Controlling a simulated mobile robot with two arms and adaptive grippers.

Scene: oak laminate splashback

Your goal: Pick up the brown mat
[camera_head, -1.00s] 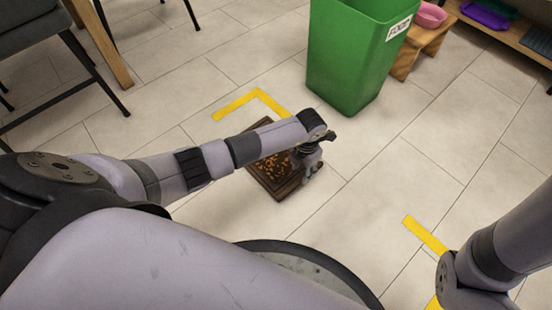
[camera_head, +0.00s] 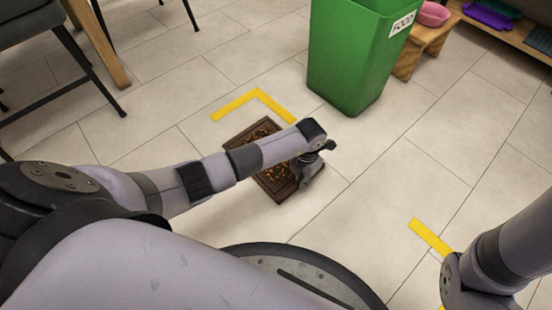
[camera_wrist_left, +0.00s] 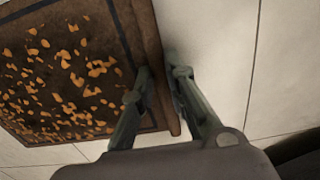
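The brown mat (camera_head: 240,132) lies on the tiled floor, with a dark border and orange-brown specks; my left arm covers part of it in the head view. My left gripper (camera_head: 306,182) is at the mat's right edge, pointing down. In the left wrist view the mat (camera_wrist_left: 60,75) fills the left half. The left gripper's fingers (camera_wrist_left: 160,70) straddle its edge, one over the mat and one just outside it. They are close together with the edge between them and look shut on it. The mat looks flat on the floor. My right gripper is outside the picture.
A green bin (camera_head: 350,60) stands just behind the mat. Yellow tape (camera_head: 257,98) marks the floor beside it. A small wooden stool (camera_head: 425,45) with a pink bowl (camera_head: 433,14) is behind the bin. Chair legs (camera_head: 90,70) stand at upper left. The floor at right is mostly clear.

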